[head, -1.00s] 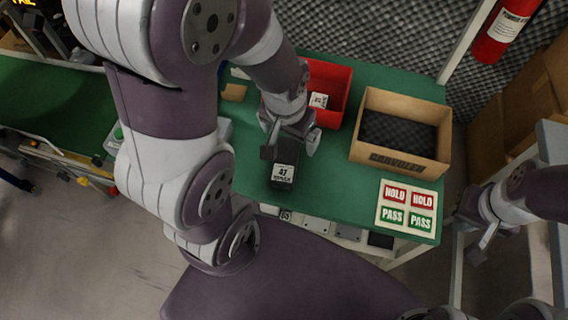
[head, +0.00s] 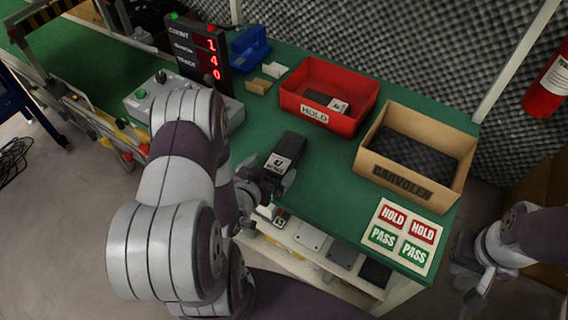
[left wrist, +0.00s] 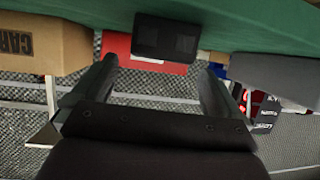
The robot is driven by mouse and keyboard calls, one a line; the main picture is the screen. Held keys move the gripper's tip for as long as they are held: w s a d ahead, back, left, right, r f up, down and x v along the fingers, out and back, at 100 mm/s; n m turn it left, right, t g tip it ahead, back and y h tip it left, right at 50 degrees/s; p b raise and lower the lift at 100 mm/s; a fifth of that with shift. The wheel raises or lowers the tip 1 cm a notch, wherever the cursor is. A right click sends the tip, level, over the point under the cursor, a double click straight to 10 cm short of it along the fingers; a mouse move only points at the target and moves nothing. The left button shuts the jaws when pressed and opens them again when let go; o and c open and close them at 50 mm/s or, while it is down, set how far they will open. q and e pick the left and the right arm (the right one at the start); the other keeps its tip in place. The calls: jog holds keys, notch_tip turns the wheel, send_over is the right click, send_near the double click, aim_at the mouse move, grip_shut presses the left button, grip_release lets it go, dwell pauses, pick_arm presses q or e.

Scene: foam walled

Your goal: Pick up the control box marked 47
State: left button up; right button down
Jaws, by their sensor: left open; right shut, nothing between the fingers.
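The control box marked 47 (head: 287,152) is black with a white label and lies on the green bench (head: 325,190) near its front edge. My left gripper (head: 268,184) is open at the near end of this box, low beside the bench edge. In the left wrist view a dark box (left wrist: 165,38), seen end-on, lies just beyond and between the spread fingertips of my left gripper (left wrist: 157,75). I see no clear contact. My right gripper (head: 482,276) is shut and empty, off to the right of the bench.
A red HOLD bin (head: 328,95) holds another labelled box (head: 338,105). A cardboard carton (head: 415,155) stands right of it, with a HOLD/PASS card (head: 403,236) in front. A counter display (head: 198,55) stands at left. Several items lie on a shelf (head: 310,255) below the bench.

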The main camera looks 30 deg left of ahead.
aim_at(281, 158)
pick_arm(q)
jog(key=shift+w+f, duration=0.3)
jog(key=shift+w, duration=0.25)
jog(key=b+x, duration=0.3)
jog(key=x, duration=0.1)
jog(key=shift+w+d+f, duration=0.1)
jog(key=shift+f, duration=0.15)
jog(key=shift+w, duration=0.35)
jog(key=shift+r, duration=0.15)
pick_arm(e)
notch_tip(281, 158, down, 4)
jog(key=shift+r, duration=0.1)
pick_arm(q)
jog(key=shift+w, duration=0.1)
jog(key=c, duration=1.3)
